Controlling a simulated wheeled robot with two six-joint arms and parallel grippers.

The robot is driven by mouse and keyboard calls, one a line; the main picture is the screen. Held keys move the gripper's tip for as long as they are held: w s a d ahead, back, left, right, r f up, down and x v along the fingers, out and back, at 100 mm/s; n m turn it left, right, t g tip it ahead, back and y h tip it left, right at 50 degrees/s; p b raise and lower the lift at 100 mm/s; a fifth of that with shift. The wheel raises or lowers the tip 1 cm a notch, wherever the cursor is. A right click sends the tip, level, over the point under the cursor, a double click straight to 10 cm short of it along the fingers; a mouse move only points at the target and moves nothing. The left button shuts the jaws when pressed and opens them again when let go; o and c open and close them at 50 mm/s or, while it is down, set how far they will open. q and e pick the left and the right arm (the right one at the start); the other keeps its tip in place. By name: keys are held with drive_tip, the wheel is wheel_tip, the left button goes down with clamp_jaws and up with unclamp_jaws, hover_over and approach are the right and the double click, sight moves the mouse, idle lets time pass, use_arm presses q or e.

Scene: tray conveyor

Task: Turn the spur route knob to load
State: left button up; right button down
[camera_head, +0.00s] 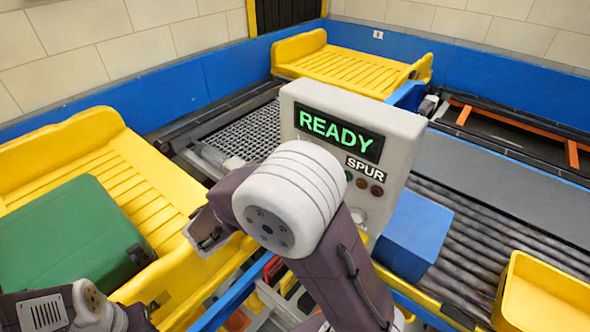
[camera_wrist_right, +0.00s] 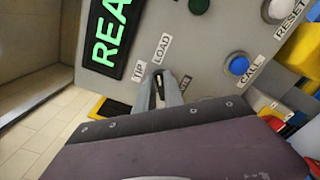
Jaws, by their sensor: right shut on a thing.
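The control box (camera_head: 335,110) stands in the middle of the head view, with a green READY display (camera_head: 338,134) and a SPUR label (camera_head: 365,168). My right arm crosses in front and hides its lower left and the knob. In the right wrist view, my right gripper (camera_wrist_right: 166,88) is shut on the small dark route knob (camera_wrist_right: 157,90). A TIP label (camera_wrist_right: 139,70) and a LOAD label (camera_wrist_right: 162,48) lie around it; a third label is partly hidden by a finger. The knob's pointing direction cannot be told. My left arm shows at bottom left, its jaws unclear.
A blue CALL button (camera_wrist_right: 238,65) and a RESET button (camera_wrist_right: 275,10) sit beside the knob. A green box (camera_head: 70,235) lies on the left yellow tray (camera_head: 160,190). A blue box (camera_head: 412,235) and a yellow bin (camera_head: 545,295) stand right of the control box.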

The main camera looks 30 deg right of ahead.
drive_tip(key=shift+s+f+m+b, duration=0.1)
drive_tip(key=shift+f+m+b, duration=0.05)
drive_tip(key=shift+m+b, duration=0.55)
drive_tip(key=c, duration=1.6)
unclamp_jaws()
drive_tip(key=shift+o, duration=0.8)
drive_tip(key=shift+a, duration=0.1)
drive_tip(key=shift+s, duration=0.15)
drive_tip(key=shift+a, duration=0.1)
